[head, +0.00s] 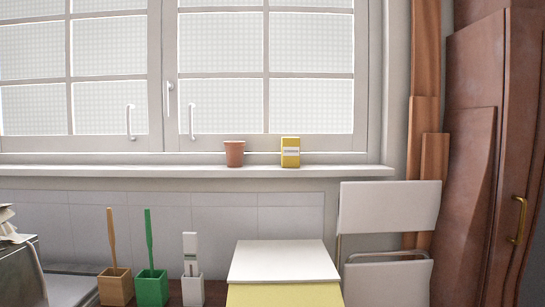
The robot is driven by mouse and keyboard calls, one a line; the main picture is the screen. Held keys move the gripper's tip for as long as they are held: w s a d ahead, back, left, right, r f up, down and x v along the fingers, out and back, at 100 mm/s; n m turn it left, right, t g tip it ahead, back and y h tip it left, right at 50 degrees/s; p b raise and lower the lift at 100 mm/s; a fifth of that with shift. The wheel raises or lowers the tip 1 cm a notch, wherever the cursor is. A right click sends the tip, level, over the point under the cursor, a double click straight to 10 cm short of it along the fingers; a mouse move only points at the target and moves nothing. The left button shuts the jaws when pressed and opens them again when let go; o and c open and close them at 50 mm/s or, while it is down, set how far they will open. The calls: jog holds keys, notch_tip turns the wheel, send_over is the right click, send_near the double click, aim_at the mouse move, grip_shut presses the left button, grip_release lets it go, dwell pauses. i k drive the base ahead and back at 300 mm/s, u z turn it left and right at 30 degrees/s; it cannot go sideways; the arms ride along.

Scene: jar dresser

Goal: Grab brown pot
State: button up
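A small brown pot (235,154) stands upright on the white window sill (120,171), below the right window pane. It is terracotta coloured, wider at its rim, and nothing touches it. My gripper is not in view.
A yellow box (290,153) stands on the sill right of the pot. Below are a white-topped yellow cabinet (283,262), a white folding chair (389,208), and brush holders in wood (115,287), green (151,288) and white (193,291). A brown wardrobe (475,160) is at right.

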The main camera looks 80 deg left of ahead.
aim_at(234, 150)
jog(key=u, duration=2.65)
jog(key=i, duration=0.55)
jog(key=z, duration=0.05)
